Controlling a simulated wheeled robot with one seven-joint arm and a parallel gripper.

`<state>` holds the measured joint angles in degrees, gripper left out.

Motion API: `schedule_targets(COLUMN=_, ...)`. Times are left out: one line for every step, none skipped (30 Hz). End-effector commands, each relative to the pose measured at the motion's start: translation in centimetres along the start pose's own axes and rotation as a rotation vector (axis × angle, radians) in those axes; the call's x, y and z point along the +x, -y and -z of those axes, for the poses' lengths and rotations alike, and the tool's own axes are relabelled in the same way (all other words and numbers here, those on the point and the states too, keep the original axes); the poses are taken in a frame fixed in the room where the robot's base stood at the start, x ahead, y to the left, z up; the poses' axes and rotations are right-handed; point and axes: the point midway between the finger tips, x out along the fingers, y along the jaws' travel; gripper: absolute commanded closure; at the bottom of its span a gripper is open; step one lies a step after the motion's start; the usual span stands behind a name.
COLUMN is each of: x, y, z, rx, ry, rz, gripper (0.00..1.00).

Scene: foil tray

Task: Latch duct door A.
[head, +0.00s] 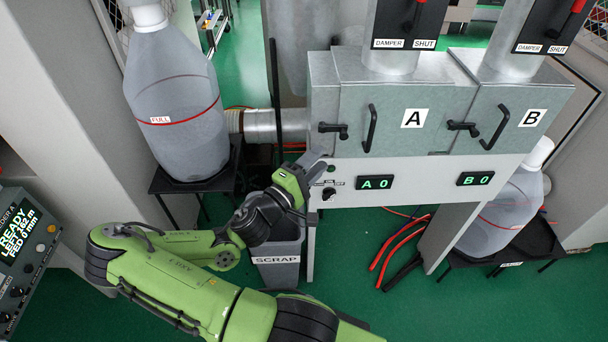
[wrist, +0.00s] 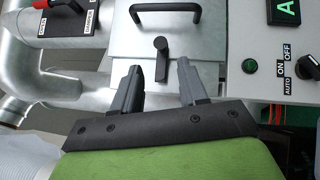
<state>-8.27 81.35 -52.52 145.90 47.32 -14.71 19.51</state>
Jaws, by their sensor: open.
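Duct door A (head: 375,100) is a grey metal panel marked A, with a black bar handle (head: 371,128). It looks close against its frame, but I cannot tell whether it is fully flush. Its black latch lever (head: 333,129) lies roughly level at the door's left edge. In the wrist view the lever (wrist: 161,58) lies ahead, in line with the space between my fingers, with the handle (wrist: 166,16) beyond it. My gripper (wrist: 158,70) is open and empty. In the head view my gripper (head: 318,162) is below the lever. Contact with the lever cannot be told.
Door B (head: 515,115) with its own lever is to the right. The control panel with the A display (head: 376,182) and a rotary switch (head: 328,193) lies below door A. A scrap bin (head: 275,270) stands under my wrist. A full container (head: 175,100) stands left.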

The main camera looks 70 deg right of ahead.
Motion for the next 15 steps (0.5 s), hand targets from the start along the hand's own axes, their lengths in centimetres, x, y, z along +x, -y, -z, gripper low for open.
schedule_targets(x=-1.2, y=-0.5, z=0.2, rx=-0.005, ry=-0.011, rz=-0.001, gripper=0.57)
schedule_targets(x=-1.8, y=-0.7, z=0.2, rx=-0.005, ry=-0.009, rz=-0.002, gripper=0.57)
schedule_targets(x=-2.5, y=-0.7, z=0.1, rx=-0.005, ry=-0.007, rz=-0.004, gripper=0.57)
schedule_targets(x=-3.0, y=-0.7, z=0.1, rx=-0.003, ry=-0.007, rz=-0.003, gripper=0.57)
schedule_targets(x=-3.5, y=-0.6, z=0.1, rx=0.0, ry=-0.006, rz=-0.001, gripper=0.57)
schedule_targets(x=-4.1, y=-0.5, z=0.1, rx=0.0, ry=-0.005, rz=0.0, gripper=0.57)
schedule_targets(x=-4.4, y=-0.4, z=0.1, rx=0.0, ry=-0.003, rz=0.0, gripper=0.57)
schedule_targets(x=-4.6, y=-0.3, z=0.0, rx=0.0, ry=-0.002, rz=0.0, gripper=0.57)
schedule_targets(x=-4.8, y=-0.3, z=0.0, rx=0.0, ry=-0.001, rz=-0.001, gripper=0.57)
schedule_targets(x=-4.9, y=-0.2, z=0.0, rx=0.0, ry=0.0, rz=-0.001, gripper=0.57)
schedule_targets(x=-5.0, y=-0.1, z=0.0, rx=0.0, ry=0.001, rz=-0.001, gripper=0.57)
schedule_targets(x=-5.0, y=-0.1, z=0.0, rx=0.0, ry=0.001, rz=-0.001, gripper=0.57)
schedule_targets(x=-5.0, y=-0.1, z=0.0, rx=0.0, ry=0.002, rz=0.0, gripper=0.57)
schedule_targets(x=-5.0, y=0.0, z=0.0, rx=0.001, ry=0.002, rz=0.0, gripper=0.57)
schedule_targets(x=-5.0, y=0.0, z=0.0, rx=0.001, ry=0.002, rz=0.0, gripper=0.57)
